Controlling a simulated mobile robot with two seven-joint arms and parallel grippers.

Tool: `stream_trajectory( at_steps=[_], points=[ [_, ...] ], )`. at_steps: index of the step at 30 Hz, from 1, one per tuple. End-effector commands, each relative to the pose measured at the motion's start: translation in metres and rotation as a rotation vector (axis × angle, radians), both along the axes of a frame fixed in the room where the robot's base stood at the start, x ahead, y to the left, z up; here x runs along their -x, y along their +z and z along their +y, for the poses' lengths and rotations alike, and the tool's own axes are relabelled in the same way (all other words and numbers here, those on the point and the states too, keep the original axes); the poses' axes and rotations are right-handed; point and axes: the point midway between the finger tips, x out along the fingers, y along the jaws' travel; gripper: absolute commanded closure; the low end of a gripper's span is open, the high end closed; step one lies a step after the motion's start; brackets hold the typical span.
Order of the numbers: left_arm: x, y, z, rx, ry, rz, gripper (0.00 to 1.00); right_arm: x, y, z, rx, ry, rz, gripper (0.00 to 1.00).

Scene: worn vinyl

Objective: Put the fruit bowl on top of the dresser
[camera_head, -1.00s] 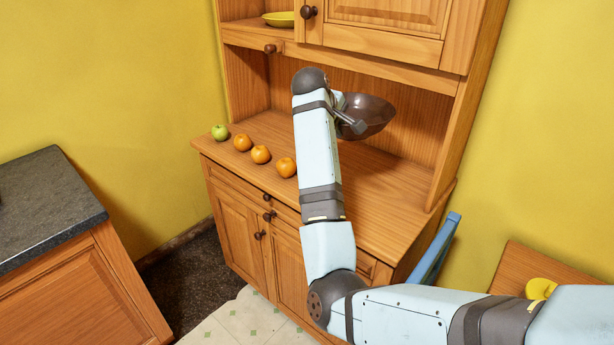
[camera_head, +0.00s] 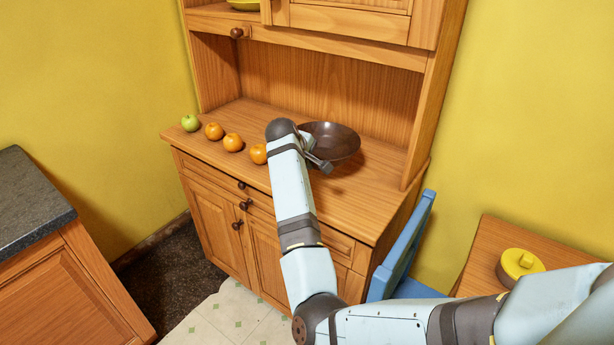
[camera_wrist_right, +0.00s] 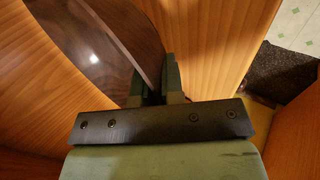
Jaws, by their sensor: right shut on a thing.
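The fruit bowl (camera_head: 338,138) is dark brown and round, and looks empty. It is over the right part of the dresser's wooden counter (camera_head: 375,185), close to the surface; I cannot tell whether it touches. My right gripper (camera_head: 321,164) is shut on the bowl's near rim. In the right wrist view the glossy bowl (camera_wrist_right: 105,35) has its rim between the two fingers of the right gripper (camera_wrist_right: 158,84). My left gripper is not in view.
A green apple (camera_head: 190,122) and several oranges (camera_head: 233,142) line the counter's left front. The upper cabinet (camera_head: 350,20) overhangs the counter. A blue chair (camera_head: 405,245) stands at the right, beside a small table with a yellow-lidded pot (camera_head: 520,263). A dark worktop (camera_head: 30,205) is at left.

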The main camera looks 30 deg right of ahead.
Motion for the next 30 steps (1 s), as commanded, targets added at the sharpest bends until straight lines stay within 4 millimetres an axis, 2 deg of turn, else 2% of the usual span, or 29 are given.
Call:
stream_trajectory(
  at_steps=[7, 18, 19, 21, 22, 30],
  points=[
    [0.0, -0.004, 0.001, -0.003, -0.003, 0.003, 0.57, 0.0, -0.043, 0.0, 0.0, 0.001, 0.002, 1.0],
    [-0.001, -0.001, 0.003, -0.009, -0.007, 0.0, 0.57, 0.0, -0.048, 0.0, 0.001, 0.0, 0.001, 1.0],
    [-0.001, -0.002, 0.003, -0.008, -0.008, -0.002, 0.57, 0.001, -0.049, 0.0, -0.001, 0.0, 0.002, 0.85],
    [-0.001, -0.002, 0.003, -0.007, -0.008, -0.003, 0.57, 0.001, -0.049, 0.0, -0.001, 0.0, 0.002, 0.69],
    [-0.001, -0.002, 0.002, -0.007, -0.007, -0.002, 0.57, 0.001, -0.049, 0.0, -0.001, 0.0, 0.002, 0.66],
    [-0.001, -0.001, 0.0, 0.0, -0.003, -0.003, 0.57, 0.0, -0.049, 0.0, -0.001, 0.0, 0.002, 0.66]
  ],
)
